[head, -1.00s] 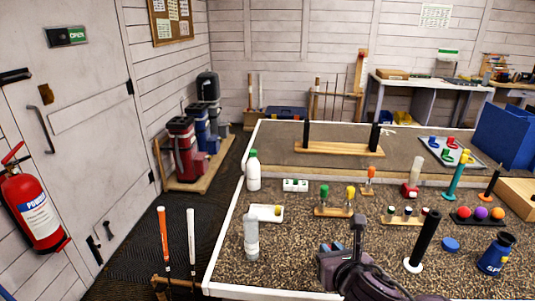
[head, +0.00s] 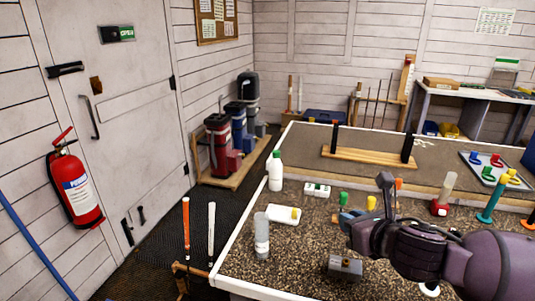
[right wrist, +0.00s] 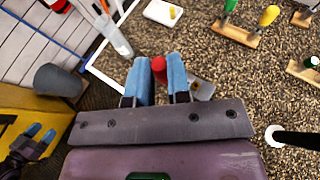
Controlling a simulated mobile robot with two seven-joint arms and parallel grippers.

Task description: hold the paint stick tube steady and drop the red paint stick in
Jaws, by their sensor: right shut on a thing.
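My right gripper (right wrist: 159,80) is shut on the red paint stick (right wrist: 158,68), whose red end shows between its two blue fingers. In the head view this gripper (head: 345,220) is above the table, right of the clear tube, and the stick is hidden there. The clear tube, which looks like the paint stick tube (head: 261,236), stands upright near the table's left edge; it also shows in the right wrist view (right wrist: 118,40), apart from the gripper. My left gripper (right wrist: 40,133) shows only at the lower left of the right wrist view, its fingers apart and empty, away from the tube.
A white tray (head: 275,214) with a yellow item and a white bottle (head: 275,172) stand behind the tube. A grey block (head: 345,267) lies under my right arm. Two golf clubs (head: 211,230) stand beyond the table's left edge. Table space around the tube is fairly clear.

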